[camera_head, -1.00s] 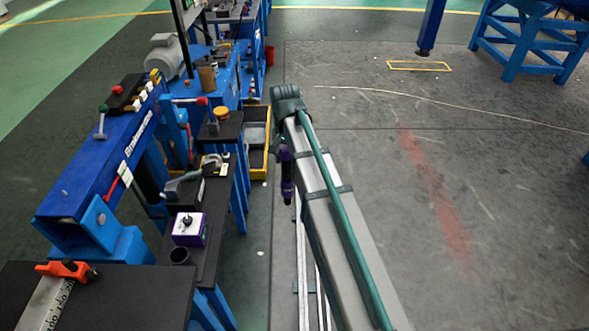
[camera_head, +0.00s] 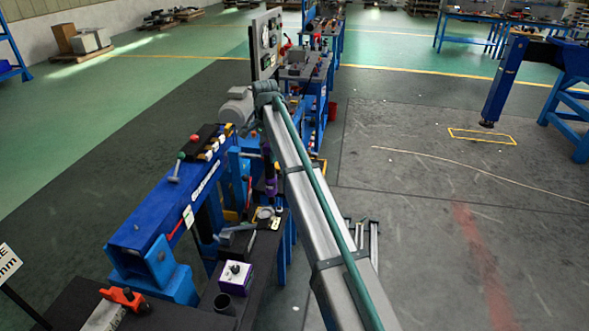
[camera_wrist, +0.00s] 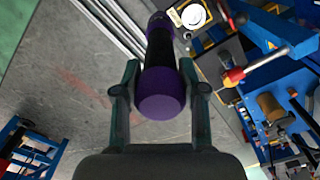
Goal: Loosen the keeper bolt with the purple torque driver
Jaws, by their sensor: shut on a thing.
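The purple torque driver (camera_wrist: 162,92), with a purple end cap and a dark shaft, is held between the two fingers of my gripper (camera_wrist: 158,76) in the wrist view. Its far end points toward the top of that view, over floor beside a bench. In the head view, the purple driver (camera_head: 271,181) hangs near the end of my arm, close beside the blue stand (camera_head: 165,205) and above its black side shelf. I cannot pick out the keeper bolt in either view.
A round white dial (camera_wrist: 194,15) and a red-tipped lever (camera_wrist: 233,77) lie right of the driver. A grey motor (camera_head: 237,106) stands behind. Open floor (camera_head: 420,230) lies right.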

